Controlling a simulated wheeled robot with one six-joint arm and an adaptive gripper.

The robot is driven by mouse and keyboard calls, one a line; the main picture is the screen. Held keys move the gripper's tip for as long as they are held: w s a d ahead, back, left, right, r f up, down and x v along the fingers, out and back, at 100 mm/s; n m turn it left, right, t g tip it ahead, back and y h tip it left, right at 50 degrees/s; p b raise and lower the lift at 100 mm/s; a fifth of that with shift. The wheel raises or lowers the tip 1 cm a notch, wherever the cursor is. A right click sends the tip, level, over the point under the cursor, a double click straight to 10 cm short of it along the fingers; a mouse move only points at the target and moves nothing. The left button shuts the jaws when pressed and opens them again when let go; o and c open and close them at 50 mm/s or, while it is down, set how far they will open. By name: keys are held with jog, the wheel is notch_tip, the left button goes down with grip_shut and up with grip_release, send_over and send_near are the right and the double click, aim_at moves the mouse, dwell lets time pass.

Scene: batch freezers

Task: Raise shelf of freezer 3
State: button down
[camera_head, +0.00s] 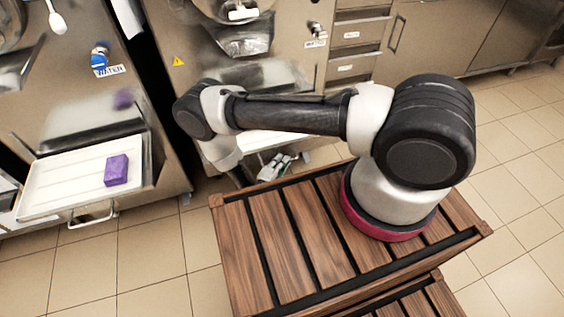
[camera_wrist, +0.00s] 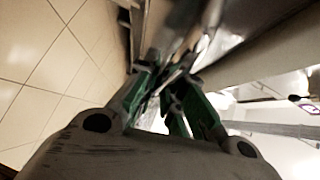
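The middle freezer (camera_head: 290,60) stands behind my arm; no number is legible on either freezer, so I cannot tell which is freezer 3. Part of a pale shelf (camera_head: 262,139) shows low on its front, mostly hidden by my arm. My gripper (camera_head: 277,165) is low in front of this shelf, close to its front edge. In the wrist view, my gripper's green-padded fingers (camera_wrist: 166,80) converge near a blurred metallic bar (camera_wrist: 183,45). I cannot tell whether they touch or hold it.
A left freezer (camera_head: 150,80) has a lowered white shelf (camera_head: 65,180) with a purple block (camera_head: 117,170) on it. My wooden-slatted base top (camera_head: 300,225) is near the freezers. Drawers (camera_head: 358,35) and cabinets (camera_head: 440,30) line the back right. Tiled floor (camera_head: 525,175) is clear at the right.

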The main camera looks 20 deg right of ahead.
notch_tip(320, 180, up, 12)
jog(key=shift+r, duration=0.25)
dwell(0.4)
jog(key=c, duration=1.6)
grip_release()
jog(key=shift+a+r, duration=0.1)
jog(key=shift+c, duration=0.2)
jog(key=shift+o, duration=0.6)
